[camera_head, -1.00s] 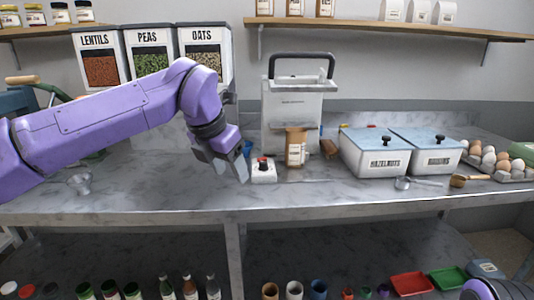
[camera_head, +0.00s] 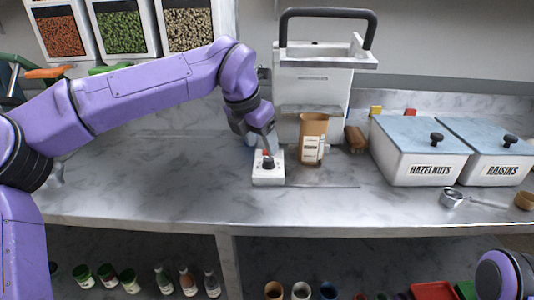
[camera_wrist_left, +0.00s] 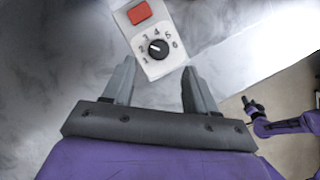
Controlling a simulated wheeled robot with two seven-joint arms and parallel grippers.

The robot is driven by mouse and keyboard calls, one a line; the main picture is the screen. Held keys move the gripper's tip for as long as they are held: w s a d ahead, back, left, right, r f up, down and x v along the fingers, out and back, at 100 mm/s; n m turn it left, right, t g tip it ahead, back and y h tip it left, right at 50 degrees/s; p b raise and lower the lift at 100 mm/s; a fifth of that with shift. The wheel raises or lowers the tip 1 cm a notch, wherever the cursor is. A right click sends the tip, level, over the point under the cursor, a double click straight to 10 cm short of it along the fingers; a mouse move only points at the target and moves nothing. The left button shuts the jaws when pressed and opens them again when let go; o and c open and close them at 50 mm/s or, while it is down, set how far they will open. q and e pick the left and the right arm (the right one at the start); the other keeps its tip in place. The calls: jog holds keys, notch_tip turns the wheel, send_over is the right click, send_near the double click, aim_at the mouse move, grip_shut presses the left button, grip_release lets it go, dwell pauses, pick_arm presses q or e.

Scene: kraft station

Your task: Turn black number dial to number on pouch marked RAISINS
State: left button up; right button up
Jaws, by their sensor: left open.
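A small white control box (camera_head: 268,178) with a red button stands on the counter. Its black number dial (camera_wrist_left: 158,48), ringed by printed numbers, shows in the left wrist view. A pale mark on the dial points toward its left side; the exact number is hard to tell. My left gripper (camera_wrist_left: 158,68) is open, its fingertips on either side of the box's near end, just short of the dial. In the head view it hangs right over the box, pointing down. A brown pouch (camera_head: 313,138) with a white label stands behind the box; its print is unreadable. My right gripper (camera_wrist_left: 250,104) shows small in the wrist view.
A white machine (camera_head: 313,82) with a black handle stands behind the pouch. White bins marked HAZELNUTS (camera_head: 420,165) and RAISINS (camera_head: 495,168) stand at the right, a metal scoop (camera_head: 452,198) before them. The counter left of the control box is clear.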

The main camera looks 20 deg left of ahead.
aim_at(269, 159)
pick_arm(q)
jog(key=x, duration=0.5)
jog(key=shift+w+f, duration=0.2)
jog(key=shift+w, duration=0.1)
jog(key=shift+f, duration=0.35)
jog(key=shift+d, duration=0.1)
jog(key=c, duration=1)
jog(key=n+y+b, duration=0.1)
jog(key=n, duration=0.3)
jog(key=shift+d, duration=0.1)
jog(key=o, duration=1)
